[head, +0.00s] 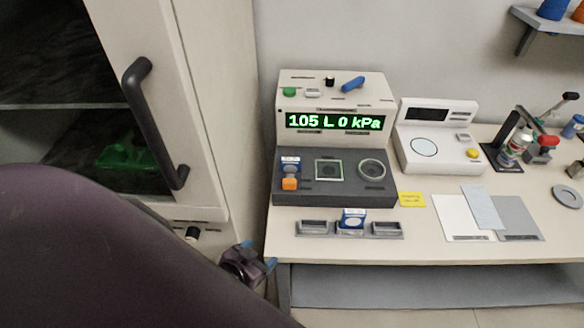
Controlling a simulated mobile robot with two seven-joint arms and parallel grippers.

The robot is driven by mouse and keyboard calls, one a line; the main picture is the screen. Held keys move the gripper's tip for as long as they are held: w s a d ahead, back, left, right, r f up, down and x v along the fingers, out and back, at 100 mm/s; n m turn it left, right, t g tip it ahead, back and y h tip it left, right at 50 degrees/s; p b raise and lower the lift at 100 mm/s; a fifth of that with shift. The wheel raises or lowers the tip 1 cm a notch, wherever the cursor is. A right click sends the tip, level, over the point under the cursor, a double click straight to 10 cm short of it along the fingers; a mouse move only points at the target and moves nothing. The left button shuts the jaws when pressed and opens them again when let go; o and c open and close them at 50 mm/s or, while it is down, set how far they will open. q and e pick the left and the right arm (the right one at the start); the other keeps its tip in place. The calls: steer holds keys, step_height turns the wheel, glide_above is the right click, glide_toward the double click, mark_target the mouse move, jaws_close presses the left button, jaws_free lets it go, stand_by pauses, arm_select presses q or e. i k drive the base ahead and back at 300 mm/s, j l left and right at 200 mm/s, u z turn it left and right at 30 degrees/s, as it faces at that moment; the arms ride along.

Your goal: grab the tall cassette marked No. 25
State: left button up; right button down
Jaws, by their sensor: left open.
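A small blue and white cassette (352,219) stands in the middle slot of a grey three-slot rack (385,230) at the front of the table. Another blue and white piece (290,163) sits at the left of the dark instrument panel, above an orange block. The markings on both are too small to read, so I cannot tell which is No. 25. My left gripper (259,254) is open and empty, left of the table's front edge, apart from the rack. My dark arm hides the lower left. My right gripper is not in view.
The instrument (335,88) reads "105 L 0 kPa". A white device (438,140), yellow note (412,200), flat sheets (462,218) and a bottle stand (508,150) are to the right. A cabinet door (215,110) with a dark handle (150,120) stands at left.

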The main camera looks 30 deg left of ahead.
mark_target(287, 164)
steer(key=k+j+u, duration=0.1)
steer(key=j+u, duration=0.15)
steer(key=u, duration=0.15)
steer(key=j+u, duration=0.55)
steer(key=u, duration=0.2)
steer(key=j+u, duration=0.35)
steer(key=k+l, duration=0.05)
